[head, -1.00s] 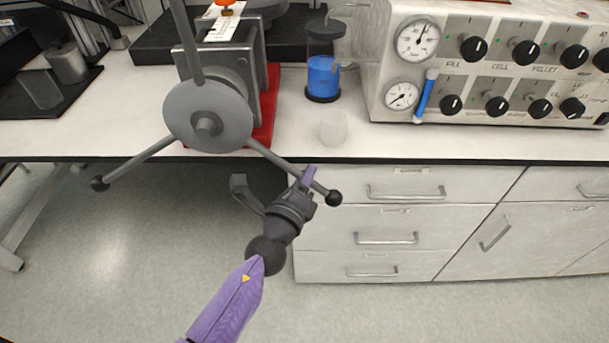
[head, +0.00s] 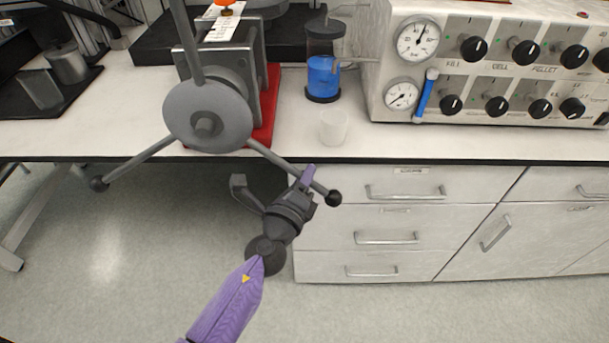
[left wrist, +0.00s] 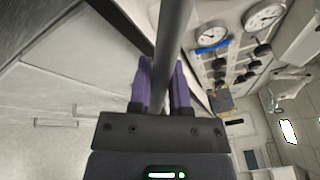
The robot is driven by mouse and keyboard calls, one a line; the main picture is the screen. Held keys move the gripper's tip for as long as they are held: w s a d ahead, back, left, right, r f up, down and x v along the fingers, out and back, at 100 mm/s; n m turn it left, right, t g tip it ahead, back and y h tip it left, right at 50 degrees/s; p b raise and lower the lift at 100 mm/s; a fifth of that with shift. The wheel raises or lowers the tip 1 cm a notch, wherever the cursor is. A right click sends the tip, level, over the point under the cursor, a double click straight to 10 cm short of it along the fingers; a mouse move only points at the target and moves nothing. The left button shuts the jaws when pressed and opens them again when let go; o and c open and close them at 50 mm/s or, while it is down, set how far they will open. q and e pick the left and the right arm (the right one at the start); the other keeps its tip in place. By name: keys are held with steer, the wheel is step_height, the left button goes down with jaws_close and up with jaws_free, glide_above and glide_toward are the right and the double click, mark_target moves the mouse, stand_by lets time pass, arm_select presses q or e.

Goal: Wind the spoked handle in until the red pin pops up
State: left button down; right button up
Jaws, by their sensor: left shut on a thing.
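The spoked handle (head: 207,117) is a grey disc with long spokes, facing me on the front of a grey press. Three spokes show: one points up, one down left, one down right, the lower two ending in black balls. My left gripper (head: 308,180) is at the lower right spoke, close to its ball end. In the left wrist view its purple fingers (left wrist: 164,85) are shut on either side of the grey spoke (left wrist: 174,35). An orange-red knob (head: 228,3) tops the press at the picture's edge; I cannot make out a separate red pin. My right gripper is not in view.
The press stands on a red base (head: 268,110) near the bench edge. To its right are a jar of blue liquid (head: 322,78), a small clear cup (head: 333,127) and a control box (head: 490,65) with dials. Drawers (head: 385,222) lie below; the floor at left is open.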

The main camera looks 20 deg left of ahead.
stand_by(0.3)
arm_select(q)
steer(key=a+f+m, duration=0.1)
steer(key=f, duration=0.1)
steer(key=s+a+f+m+g, duration=0.1)
steer(key=a+f, duration=0.1)
steer(key=shift+a+f+m, duration=0.1)
steer(key=shift+a+m, duration=0.15)
steer(key=shift+m, duration=0.15)
steer(key=c, duration=0.6)
jaws_free()
steer(key=s, duration=0.6)
steer(key=s+r, duration=0.1)
steer(key=s, duration=0.3)
steer(key=shift+a+b, duration=0.35)
